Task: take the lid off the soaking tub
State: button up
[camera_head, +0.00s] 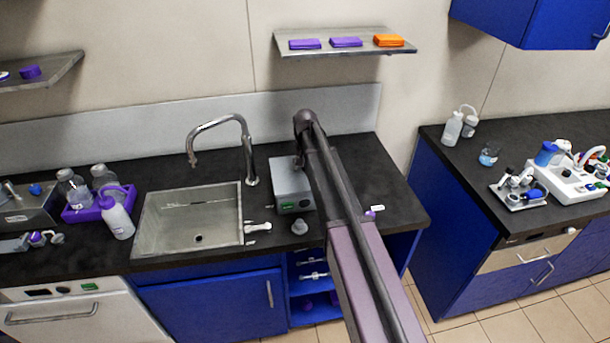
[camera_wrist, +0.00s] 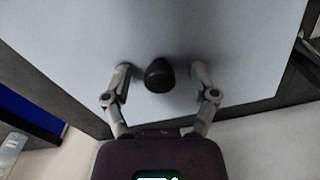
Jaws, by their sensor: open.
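The soaking tub (camera_head: 293,205) is a grey metal box with a small green display, standing on the dark counter right of the sink. Its flat grey lid (camera_head: 287,176) is on top, partly behind my arm. In the wrist view the lid (camera_wrist: 220,40) fills much of the picture, with a round black knob (camera_wrist: 159,76) standing on it. My gripper (camera_wrist: 160,70) is open, one finger on each side of the knob, with a gap on both sides. In the head view my gripper is mostly hidden behind my arm.
The sink (camera_head: 190,218) and its curved tap (camera_head: 248,150) are close to the left of the tub. A shelf (camera_head: 345,51) with purple and orange boxes hangs above. A purple caddy (camera_head: 83,214) with bottles stands left of the sink. Bare counter (camera_head: 385,185) lies to the right.

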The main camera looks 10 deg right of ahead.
dwell(0.5)
grip_shut()
jog(key=shift+r, duration=0.25)
notch_tip(320, 180, up, 4)
jog(key=p, duration=0.4)
jog(key=shift+f, duration=0.15)
jog(key=s+p, duration=0.1)
jog(key=s, duration=1.5)
jog(key=shift+d+r, duration=0.35)
jog(key=shift+r, duration=0.1)
